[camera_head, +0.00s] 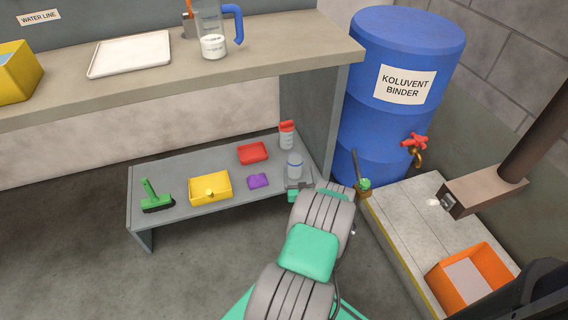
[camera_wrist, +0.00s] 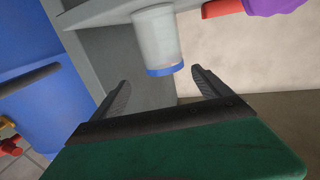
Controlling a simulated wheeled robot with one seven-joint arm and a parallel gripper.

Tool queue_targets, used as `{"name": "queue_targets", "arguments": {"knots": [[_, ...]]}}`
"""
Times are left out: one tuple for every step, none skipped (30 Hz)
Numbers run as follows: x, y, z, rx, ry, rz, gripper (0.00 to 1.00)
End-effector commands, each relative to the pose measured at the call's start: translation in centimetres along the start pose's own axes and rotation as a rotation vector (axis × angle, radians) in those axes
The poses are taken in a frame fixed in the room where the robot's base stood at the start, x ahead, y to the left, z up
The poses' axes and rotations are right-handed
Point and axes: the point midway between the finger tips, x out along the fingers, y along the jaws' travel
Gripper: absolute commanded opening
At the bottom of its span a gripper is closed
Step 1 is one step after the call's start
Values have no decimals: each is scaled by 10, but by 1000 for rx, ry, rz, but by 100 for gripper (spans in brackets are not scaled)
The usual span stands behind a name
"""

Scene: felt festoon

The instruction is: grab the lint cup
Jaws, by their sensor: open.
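A translucent whitish cup with a blue band (camera_head: 294,166), which looks like the lint cup, stands at the right end of the low grey bench. In the wrist view the cup (camera_wrist: 158,38) appears tilted, with its blue edge toward my gripper. My gripper (camera_head: 299,185) is just in front of the cup, its near side partly hidden by my arm in the head view. In the wrist view my gripper (camera_wrist: 163,82) is open and empty. Its fingers point toward the cup, which appears ahead of the gap between them.
The low bench (camera_head: 225,165) also holds a red-capped bottle (camera_head: 287,136), a red tray (camera_head: 252,152), a purple item (camera_head: 258,181), a yellow tray (camera_head: 222,187) and a green brush (camera_head: 156,197). A blue barrel (camera_head: 365,115) stands right of it. The counter (camera_head: 260,45) overhangs behind.

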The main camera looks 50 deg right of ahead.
Motion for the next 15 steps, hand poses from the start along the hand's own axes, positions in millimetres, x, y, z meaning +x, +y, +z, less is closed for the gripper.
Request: {"name": "queue_targets", "arguments": {"knots": [[3, 1, 2, -1, 1, 2, 88], [6, 0, 2, -3, 1, 1, 88], [13, 0, 2, -4, 3, 0, 88], [17, -2, 3, -2, 2, -1, 88], [20, -2, 3, -3, 2, -2, 88], [25, -3, 3, -2, 2, -3, 88], [28, -4, 3, -2, 2, -4, 88], [32, -6, 4, -2, 2, -5, 88], [38, -8, 4, -3, 2, -7, 88], [44, -10, 5, -3, 3, -8, 88], [49, -12, 6, -3, 2, -9, 88], [57, -14, 7, -4, 3, -9, 88], [62, -13, 7, -3, 3, -8, 88], [67, -13, 6, -3, 2, -7, 88], [72, -12, 6, -3, 2, -7, 88]]}}
